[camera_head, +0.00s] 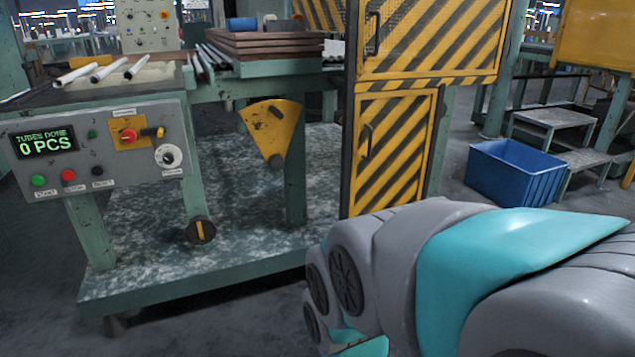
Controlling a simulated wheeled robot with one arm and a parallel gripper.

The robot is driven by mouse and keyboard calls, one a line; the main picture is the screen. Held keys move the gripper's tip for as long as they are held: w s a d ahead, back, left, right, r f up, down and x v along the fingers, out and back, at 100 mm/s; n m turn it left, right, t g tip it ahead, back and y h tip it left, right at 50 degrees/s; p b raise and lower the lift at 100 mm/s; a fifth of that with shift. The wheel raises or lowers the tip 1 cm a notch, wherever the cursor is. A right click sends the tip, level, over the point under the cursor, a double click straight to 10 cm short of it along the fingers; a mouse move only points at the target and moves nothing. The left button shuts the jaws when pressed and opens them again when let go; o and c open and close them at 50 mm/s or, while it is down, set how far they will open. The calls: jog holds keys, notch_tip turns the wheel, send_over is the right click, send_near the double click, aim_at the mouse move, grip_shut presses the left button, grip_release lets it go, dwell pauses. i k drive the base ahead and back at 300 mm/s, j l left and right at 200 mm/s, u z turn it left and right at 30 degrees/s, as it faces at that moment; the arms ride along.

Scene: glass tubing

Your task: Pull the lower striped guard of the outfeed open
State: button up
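The lower striped guard (395,148) is a yellow and black panel in a dark frame, right of centre in the head view. It looks closed, flush in its frame. Its dark handle (367,141) is on the left side of the panel. Above it is the upper striped guard (432,40), with mesh at its top left and its own handle. My grey and teal arm fills the lower right and stands in front of the floor below the guard. My gripper is not in view.
A control panel (95,147) reading "0 PCS" is at left, on a green machine frame. Glass tubes (135,68) lie above it. A blue crate (515,172) and grey steps (562,118) stand to the right. A yellow lever plate (272,128) hangs left of the guard.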

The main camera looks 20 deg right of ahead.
aim_at(407, 184)
jog(key=i+l, duration=0.35)
jog(key=l, duration=0.15)
jog(key=i+l, duration=0.3)
jog(key=l, duration=0.2)
jog(key=z, duration=0.05)
